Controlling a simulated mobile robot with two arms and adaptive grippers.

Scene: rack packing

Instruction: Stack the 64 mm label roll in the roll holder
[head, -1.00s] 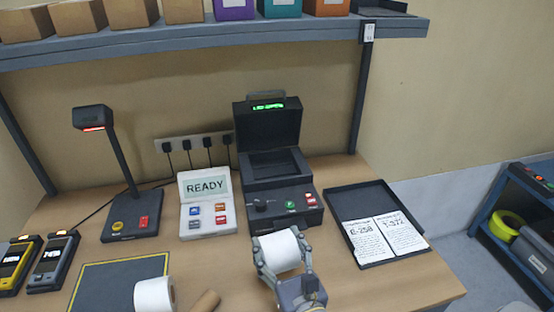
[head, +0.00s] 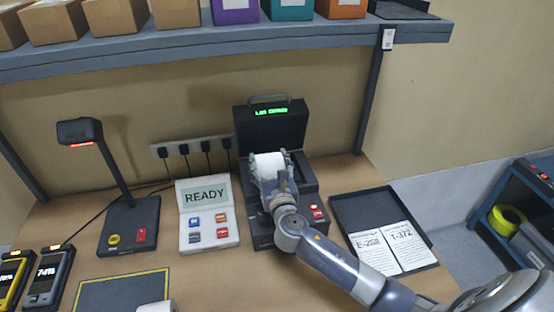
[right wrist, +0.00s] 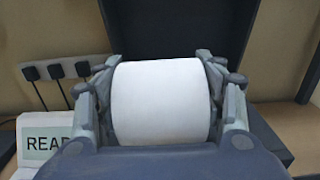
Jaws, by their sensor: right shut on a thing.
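My right gripper (head: 272,165) is shut on a white label roll (head: 268,162), with a finger on each end of it. The roll also shows in the right wrist view (right wrist: 160,102), lying sideways between the fingers (right wrist: 161,95). The gripper holds it at the open black label printer (head: 303,175), over or in its roll bay, in front of the raised lid (head: 271,128). The arm and gripper hide much of the bay, so I cannot tell whether the roll touches it. A second white roll (head: 156,307) shows partly at the bottom edge. My left gripper is not in view.
A white panel reading READY (head: 207,214) and a scanner on a stand (head: 128,225) stand left of the printer. A black tray with two printed sheets (head: 360,205) lies to its right. A shelf with boxes (head: 200,43) runs above.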

